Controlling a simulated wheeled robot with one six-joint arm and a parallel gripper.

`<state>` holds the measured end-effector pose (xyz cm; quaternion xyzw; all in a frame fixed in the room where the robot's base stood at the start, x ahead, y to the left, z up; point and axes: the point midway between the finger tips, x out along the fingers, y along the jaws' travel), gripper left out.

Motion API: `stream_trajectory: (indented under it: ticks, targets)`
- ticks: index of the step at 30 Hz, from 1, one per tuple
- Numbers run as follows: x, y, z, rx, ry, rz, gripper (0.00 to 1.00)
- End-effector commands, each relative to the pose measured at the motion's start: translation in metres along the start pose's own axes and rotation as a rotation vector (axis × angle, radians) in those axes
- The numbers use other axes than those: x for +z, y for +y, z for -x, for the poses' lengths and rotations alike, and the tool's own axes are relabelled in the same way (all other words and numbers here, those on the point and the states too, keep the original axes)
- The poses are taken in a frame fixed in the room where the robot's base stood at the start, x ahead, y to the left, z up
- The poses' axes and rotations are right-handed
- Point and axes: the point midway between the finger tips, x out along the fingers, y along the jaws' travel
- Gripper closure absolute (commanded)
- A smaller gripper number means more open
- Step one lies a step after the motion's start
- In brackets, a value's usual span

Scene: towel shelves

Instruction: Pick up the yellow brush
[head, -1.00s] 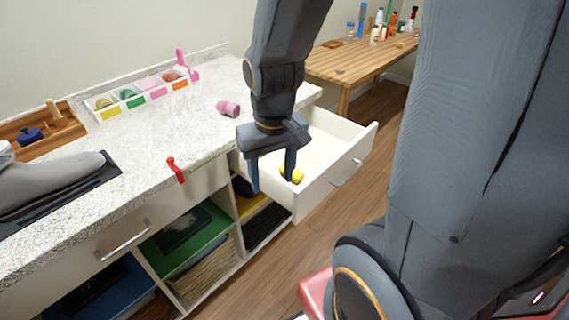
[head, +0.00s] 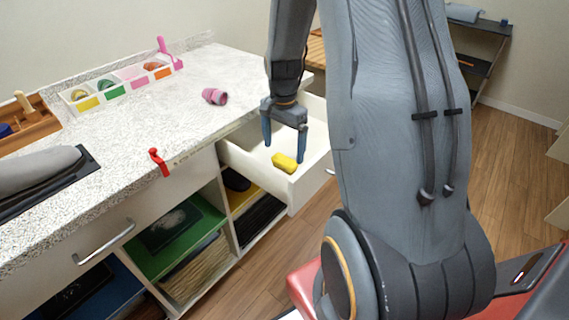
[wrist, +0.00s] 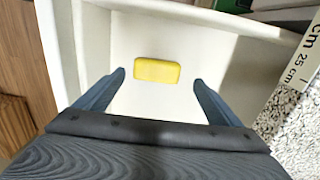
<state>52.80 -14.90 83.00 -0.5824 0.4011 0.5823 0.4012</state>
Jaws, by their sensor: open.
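The yellow brush (head: 285,163) is a small yellow block inside the open white drawer (head: 258,176), near its front wall. In the wrist view the yellow brush (wrist: 157,70) lies on the drawer floor, between and a little beyond the fingertips. My gripper (head: 284,154) is open and empty above the drawer, its two blue fingers pointing down. In the wrist view my gripper (wrist: 158,78) shows a finger on each side of the brush, apart from it. The height of the fingertips above the brush is hard to tell.
The drawer walls stand close around my gripper. On the speckled counter (head: 150,115) are a pink cup-like object (head: 214,96), a red clamp-like object (head: 158,161) and a divided tray (head: 93,104). A shelf with several colored compartments lies below. The wooden floor (head: 520,160) is clear at right.

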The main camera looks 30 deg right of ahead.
Motion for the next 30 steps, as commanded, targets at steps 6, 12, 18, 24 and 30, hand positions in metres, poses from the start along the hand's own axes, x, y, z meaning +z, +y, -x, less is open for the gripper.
stream_trajectory:
  ticks: [6, 12, 18, 24, 30]
  targets:
    - [0.003, 0.007, -0.026, 0.003, -0.003, 0.001, 0.12]
    - [0.003, 0.007, -0.046, 0.002, -0.001, 0.002, 0.12]
    - [0.003, 0.006, -0.049, 0.0, 0.0, 0.002, 0.12]
    - [0.003, 0.006, -0.049, 0.0, 0.0, 0.002, 0.29]
    - [0.003, 0.006, -0.049, 0.0, 0.0, 0.002, 0.58]
